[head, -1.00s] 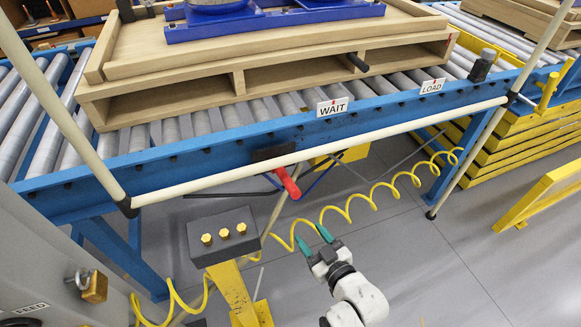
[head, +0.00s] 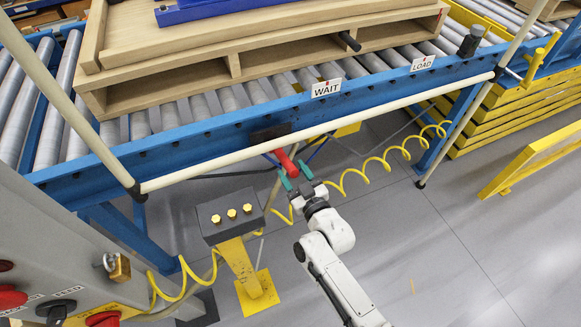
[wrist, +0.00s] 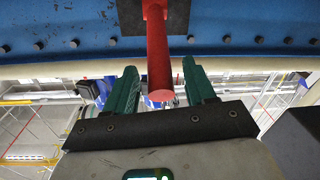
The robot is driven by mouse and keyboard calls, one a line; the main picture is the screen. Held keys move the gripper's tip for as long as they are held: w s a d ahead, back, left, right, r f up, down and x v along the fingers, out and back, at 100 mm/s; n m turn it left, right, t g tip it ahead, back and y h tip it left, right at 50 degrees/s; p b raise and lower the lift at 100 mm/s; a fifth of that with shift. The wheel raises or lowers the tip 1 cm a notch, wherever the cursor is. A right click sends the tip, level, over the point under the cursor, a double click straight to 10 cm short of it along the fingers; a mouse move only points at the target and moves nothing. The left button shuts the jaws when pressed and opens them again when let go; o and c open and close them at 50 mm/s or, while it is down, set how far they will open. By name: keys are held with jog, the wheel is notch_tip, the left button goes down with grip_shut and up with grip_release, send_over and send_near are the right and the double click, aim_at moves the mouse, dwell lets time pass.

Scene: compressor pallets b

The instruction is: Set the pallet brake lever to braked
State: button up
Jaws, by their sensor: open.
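The brake lever is a red handle (head: 287,162) on a dark plate (head: 270,133) fixed to the blue conveyor beam (head: 200,140). In the head view it hangs down and toward me, below the cream rail. My gripper (head: 294,176) is open at the lever's lower end, one green finger on either side. In the wrist view the red lever (wrist: 160,60) comes down between the two spread fingers of my gripper (wrist: 162,92), with gaps on both sides. The WAIT sign (head: 326,88) and LOAD sign (head: 422,63) stand on the beam to the right.
A cream rail (head: 330,124) runs along the beam's front. A grey box with yellow buttons (head: 230,214) stands on a yellow post left of my arm. A coiled yellow hose (head: 375,162) hangs to the right. A wooden pallet (head: 210,75) rests on the rollers.

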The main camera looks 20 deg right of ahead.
aim_at(284, 159)
jog(key=shift+w+a, duration=0.1)
jog(key=shift+w, duration=1.05)
jog(key=shift+c, duration=0.4)
grip_shut()
